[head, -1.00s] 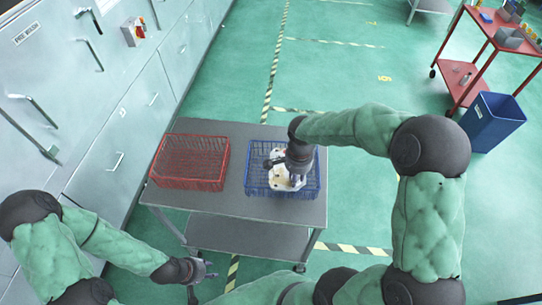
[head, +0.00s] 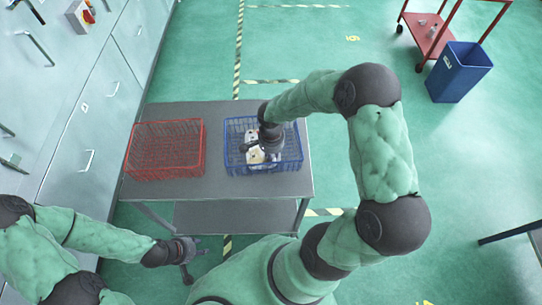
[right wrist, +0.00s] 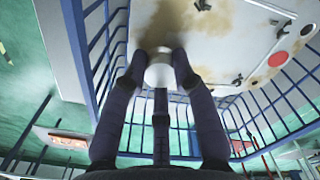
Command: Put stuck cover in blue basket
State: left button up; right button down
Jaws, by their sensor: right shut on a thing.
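A pale casting cover (head: 257,157) with brownish stains lies within the blue wire basket (head: 291,150) on the grey table. My right gripper (head: 262,146) reaches down into the basket from above and partly hides the cover. In the right wrist view the fingers are closed around a round white knob (right wrist: 160,72) on the stained cover (right wrist: 215,40), with blue basket bars around it. I cannot tell whether the cover rests on the basket floor. My left gripper (head: 193,258) is empty and open, low in front of the table.
A red wire basket (head: 165,150) stands left of the blue one on the grey table (head: 214,183). Grey cabinets (head: 75,120) line the left. A blue bin (head: 459,73) and a red cart (head: 432,58) stand at the back right. Green floor is open behind the table.

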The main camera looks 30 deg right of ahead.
jog(key=shift+w+f, duration=0.15)
jog(key=shift+f, duration=0.35)
jog(key=shift+f, duration=0.1)
jog(key=c, duration=1.3)
grip_release()
jog(key=shift+r, duration=0.2)
notch_tip(320, 180, up, 12)
jog(key=shift+f+p, duration=0.1)
jog(key=shift+p, duration=0.85)
